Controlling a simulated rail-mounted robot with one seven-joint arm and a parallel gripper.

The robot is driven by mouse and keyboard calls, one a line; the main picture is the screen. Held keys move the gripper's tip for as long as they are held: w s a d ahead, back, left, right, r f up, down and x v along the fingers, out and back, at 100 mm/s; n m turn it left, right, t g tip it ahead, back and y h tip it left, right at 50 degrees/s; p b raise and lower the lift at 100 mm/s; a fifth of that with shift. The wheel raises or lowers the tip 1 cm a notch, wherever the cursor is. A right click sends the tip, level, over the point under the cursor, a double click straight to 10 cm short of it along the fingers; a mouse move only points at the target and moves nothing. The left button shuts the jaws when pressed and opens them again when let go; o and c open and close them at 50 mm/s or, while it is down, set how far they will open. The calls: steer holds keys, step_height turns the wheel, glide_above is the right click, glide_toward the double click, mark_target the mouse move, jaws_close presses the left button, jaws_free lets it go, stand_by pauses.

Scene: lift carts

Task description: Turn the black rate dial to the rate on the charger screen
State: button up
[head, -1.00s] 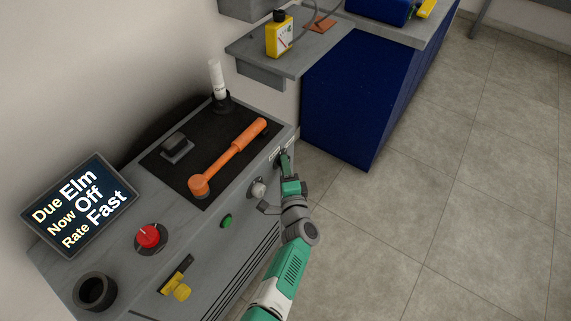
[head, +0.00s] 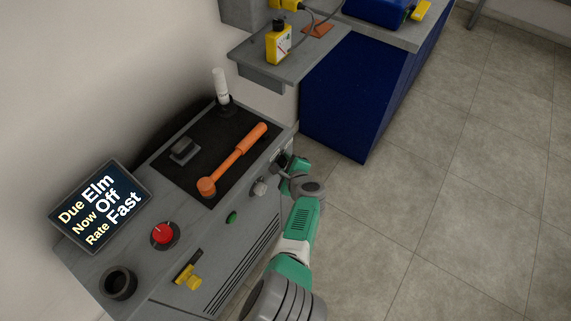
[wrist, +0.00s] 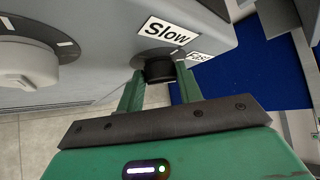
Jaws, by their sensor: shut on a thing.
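The charger screen (head: 100,208) at the left of the head view reads "Due Elm", "Now Off", "Rate Fast". The black rate dial (wrist: 158,72) sits on the panel's front face in the wrist view, beside a "Slow" label (wrist: 167,31) and a "Fast" label (wrist: 199,57), which is partly cut off by shadow and angle. My gripper (wrist: 157,78) is shut on the dial, one green finger on each side. In the head view my gripper (head: 284,165) is at the right end of the front face and hides the dial. I cannot tell the dial's pointer direction.
A pale grey knob (wrist: 25,66) is left of my gripper; it also shows in the head view (head: 259,187). An orange-handled tool (head: 235,160) rests on top. Floor right is clear.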

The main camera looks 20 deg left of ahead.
steer(key=shift+m+g, duration=0.3)
steer(key=shift+g, duration=0.2)
steer(key=o, duration=1)
steer(key=shift+d+r+p, duration=0.1)
steer(key=shift+r+p, duration=0.2)
steer(key=shift+r, duration=0.05)
steer(key=p+v, duration=0.7)
steer(key=p, duration=0.3)
steer(key=shift+s+d, duration=0.1)
steer(key=shift+s, duration=0.1)
